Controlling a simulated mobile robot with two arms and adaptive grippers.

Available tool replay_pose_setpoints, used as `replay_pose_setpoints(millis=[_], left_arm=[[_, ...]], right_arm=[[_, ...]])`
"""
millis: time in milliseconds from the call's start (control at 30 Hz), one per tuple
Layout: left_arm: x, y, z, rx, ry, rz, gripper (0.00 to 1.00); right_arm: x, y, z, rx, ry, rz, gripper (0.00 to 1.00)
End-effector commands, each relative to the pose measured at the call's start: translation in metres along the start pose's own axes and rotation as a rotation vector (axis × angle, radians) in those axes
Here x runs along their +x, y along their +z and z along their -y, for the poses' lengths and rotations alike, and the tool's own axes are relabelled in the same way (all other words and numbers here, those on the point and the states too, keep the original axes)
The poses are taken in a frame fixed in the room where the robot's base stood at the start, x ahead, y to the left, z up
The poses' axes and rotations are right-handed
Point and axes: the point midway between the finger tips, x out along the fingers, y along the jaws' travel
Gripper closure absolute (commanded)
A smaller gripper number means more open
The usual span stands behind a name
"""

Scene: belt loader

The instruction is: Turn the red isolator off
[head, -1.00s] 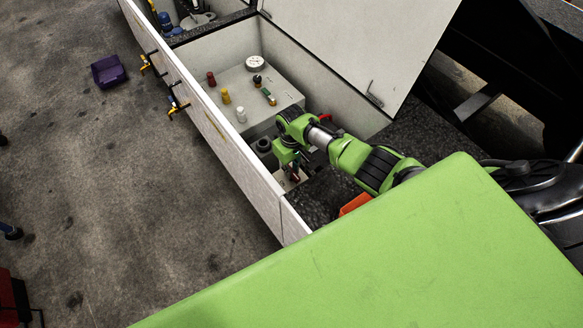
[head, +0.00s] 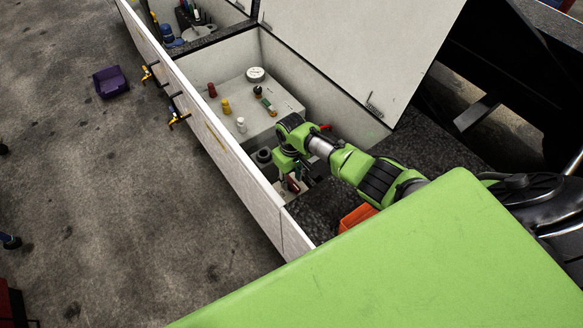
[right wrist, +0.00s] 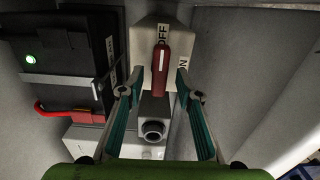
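The red isolator handle (right wrist: 160,70) stands upright in the right wrist view on a pale box (right wrist: 140,38). Its upper end lies by the OFF label, and the ON label is at its right side. My right gripper (right wrist: 156,88) is open, with one teal finger on each side of the handle. Gaps show between the fingers and the handle. In the head view my right gripper (head: 289,182) reaches down into the open compartment, and its fingertips are hard to make out. My left gripper is in neither current view.
A black unit (right wrist: 65,60) with a green light and a red cable sits left of the handle. A grey panel (head: 250,105) with several coloured knobs and a gauge lies beyond my gripper. The compartment's white side wall (head: 225,140) and open lid (head: 365,45) flank my arm.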

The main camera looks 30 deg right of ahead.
Motion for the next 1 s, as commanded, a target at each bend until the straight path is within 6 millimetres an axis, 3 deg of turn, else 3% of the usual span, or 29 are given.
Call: replay_pose_setpoints(millis=[400, 600, 1000], left_arm=[[0.000, -0.002, -0.001, 0.000, 0.001, -0.002, 0.60], [0.000, -0.002, -0.001, 0.000, 0.001, -0.002, 0.60], [0.000, -0.002, -0.002, 0.000, 0.002, -0.002, 0.60]], right_arm=[[-0.075, -0.001, -0.001, -0.002, 0.002, -0.004, 0.68], [-0.103, -0.001, -0.001, -0.001, 0.002, -0.002, 0.68], [-0.111, 0.000, -0.001, -0.001, 0.002, 0.000, 0.68]])
